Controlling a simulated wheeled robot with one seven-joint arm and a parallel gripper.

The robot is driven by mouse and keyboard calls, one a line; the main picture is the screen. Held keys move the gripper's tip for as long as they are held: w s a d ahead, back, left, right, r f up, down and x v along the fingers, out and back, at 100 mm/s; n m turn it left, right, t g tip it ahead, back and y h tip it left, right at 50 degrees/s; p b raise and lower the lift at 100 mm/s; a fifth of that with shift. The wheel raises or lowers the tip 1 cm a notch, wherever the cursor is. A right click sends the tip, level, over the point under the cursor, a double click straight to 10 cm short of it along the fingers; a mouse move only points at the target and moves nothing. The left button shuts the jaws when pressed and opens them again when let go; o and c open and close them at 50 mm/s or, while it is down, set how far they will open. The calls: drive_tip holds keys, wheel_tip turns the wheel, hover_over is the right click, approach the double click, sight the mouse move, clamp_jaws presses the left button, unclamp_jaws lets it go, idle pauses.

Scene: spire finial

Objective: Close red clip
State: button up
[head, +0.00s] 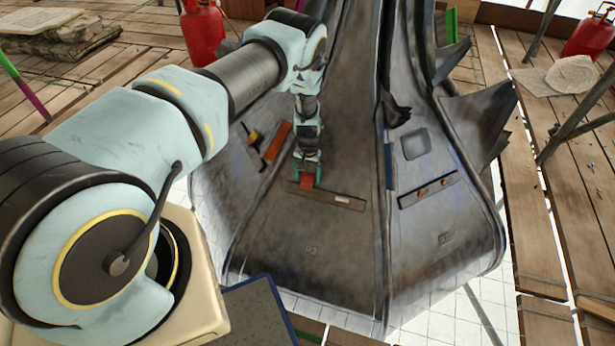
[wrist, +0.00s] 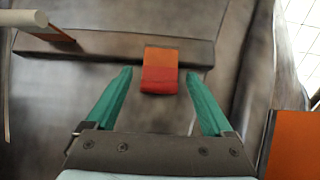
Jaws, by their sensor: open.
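The red clip (wrist: 160,72) sits on a dark bar (wrist: 100,46) fixed to the metal panel. It is orange at the top and red at its lower end. In the head view the red clip (head: 307,182) shows at the bar's left part. My gripper (wrist: 160,80) is open, with one teal finger on each side of the clip's lower end. Gaps show between both fingers and the clip, and I see no contact. In the head view my gripper (head: 308,170) points down at the clip. Whether the clip is fully open or partly shut cannot be told.
A pale peg (wrist: 30,18) sticks out near the bar's other end. An orange plate (wrist: 292,145) is close to the gripper's right side.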

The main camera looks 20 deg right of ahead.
drive_tip(key=shift+f, duration=0.35)
drive_tip(key=shift+c, duration=0.3)
clamp_jaws()
drive_tip(key=shift+d+f+b, duration=0.15)
drive_tip(key=shift+f+b, duration=0.25)
drive_tip(key=shift+b, duration=0.75)
drive_tip(key=shift+w+d+g+y+b, duration=0.15)
drive_tip(key=shift+g+y+b, duration=0.25)
drive_tip(key=shift+b, duration=0.85)
drive_tip(key=shift+r, duration=0.25)
drive_tip(key=shift+o, duration=0.3)
unclamp_jaws()
wheel_tip(320, 180, up, 11)
drive_tip(key=w, duration=0.1)
drive_tip(key=shift+d+f, duration=0.15)
drive_tip(key=shift+d, duration=0.2)
